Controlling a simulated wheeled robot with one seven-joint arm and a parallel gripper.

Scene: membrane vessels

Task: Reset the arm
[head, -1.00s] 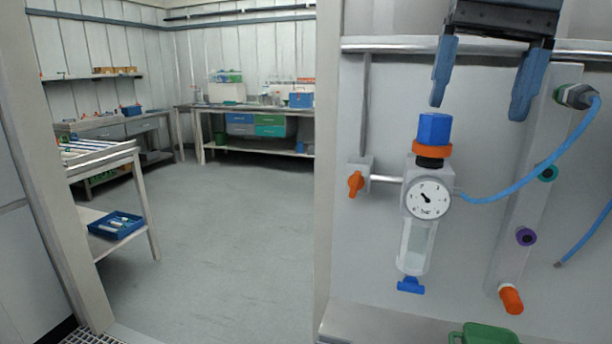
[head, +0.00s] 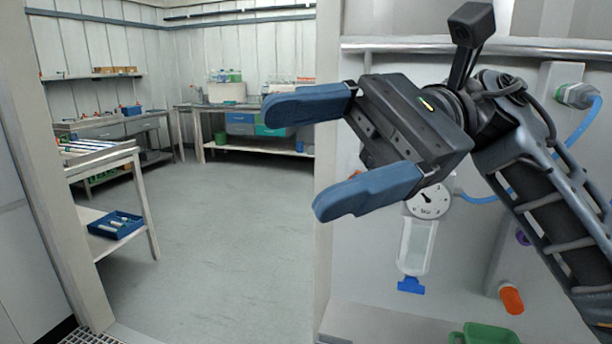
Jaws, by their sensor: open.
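My gripper (head: 290,158) is open and empty, in the middle of the head view. Its two blue fingers point left, towards the open doorway. My arm reaches in from the right edge, in front of the wall panel. The gripper and arm hide the upper part of the filter unit. The unit's round gauge (head: 428,200), clear bowl (head: 416,243) and blue bottom tap (head: 410,285) still show below the gripper. The gripper appears nearer to me than the panel, and I see no contact with it.
A blue hose (head: 585,122) hangs from a fitting at right. An orange port plug (head: 511,299) and a green container (head: 484,333) are low on the panel side. Through the doorway stand a table with a blue tray (head: 116,224) and benches, with clear floor (head: 225,240) between.

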